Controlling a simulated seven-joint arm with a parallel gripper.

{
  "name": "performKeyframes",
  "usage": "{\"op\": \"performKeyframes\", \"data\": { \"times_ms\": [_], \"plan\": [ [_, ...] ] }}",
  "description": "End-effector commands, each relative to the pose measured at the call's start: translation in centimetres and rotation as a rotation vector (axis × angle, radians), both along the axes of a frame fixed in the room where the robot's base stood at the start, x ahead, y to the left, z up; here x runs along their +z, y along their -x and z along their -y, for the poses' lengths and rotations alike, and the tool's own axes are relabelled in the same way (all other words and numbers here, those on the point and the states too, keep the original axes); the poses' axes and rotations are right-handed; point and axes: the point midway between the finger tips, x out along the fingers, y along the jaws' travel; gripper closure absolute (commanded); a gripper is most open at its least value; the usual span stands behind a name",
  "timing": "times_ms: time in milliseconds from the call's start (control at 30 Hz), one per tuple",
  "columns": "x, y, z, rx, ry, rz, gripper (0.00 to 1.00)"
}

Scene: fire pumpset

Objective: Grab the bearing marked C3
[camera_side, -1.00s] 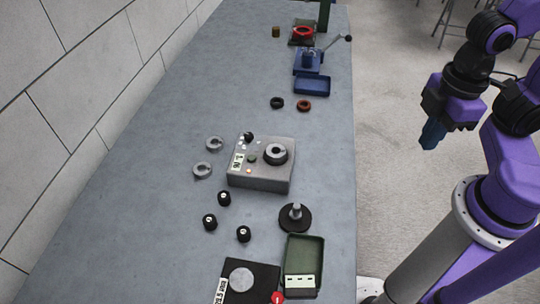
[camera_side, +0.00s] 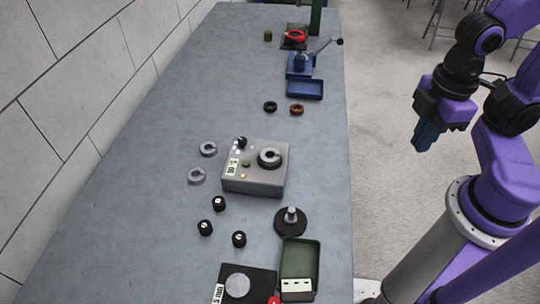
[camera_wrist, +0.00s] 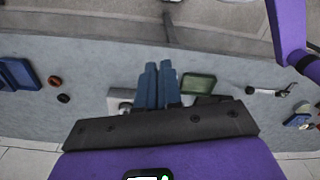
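Two grey metal rings, which look like bearings, lie flat on the bench left of the grey box in the side view: one farther back (camera_side: 208,149) and one nearer (camera_side: 196,176). A black ring (camera_side: 270,106) and a red-brown ring (camera_side: 296,109) lie farther back. No C3 marking can be read on any of them. My gripper (camera_side: 425,137) hangs beyond the bench's right edge, well apart from all the rings. Its blue fingers are together and hold nothing; they also show in the wrist view (camera_wrist: 159,84), covering part of the bench.
The grey box (camera_side: 254,182) carries a dark ring-shaped part (camera_side: 269,158) on top. Several black knobs, including one (camera_side: 239,239), stand in front, near a dark round base with a post (camera_side: 290,221).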

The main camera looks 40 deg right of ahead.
Motion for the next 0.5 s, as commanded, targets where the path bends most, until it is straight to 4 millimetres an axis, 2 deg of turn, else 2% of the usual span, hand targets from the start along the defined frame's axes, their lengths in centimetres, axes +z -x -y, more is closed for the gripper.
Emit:
{"op": "performKeyframes", "data": {
  "times_ms": [33, 167, 500],
  "plan": [
    [0.00, 0.00, 0.00, 0.000, 0.000, 0.000, 0.77],
    [0.00, 0.00, 0.00, 0.000, 0.000, 0.000, 0.35],
    [0.01, -0.52, -0.31, -0.004, -0.007, 0.013, 0.33]
  ]
}}
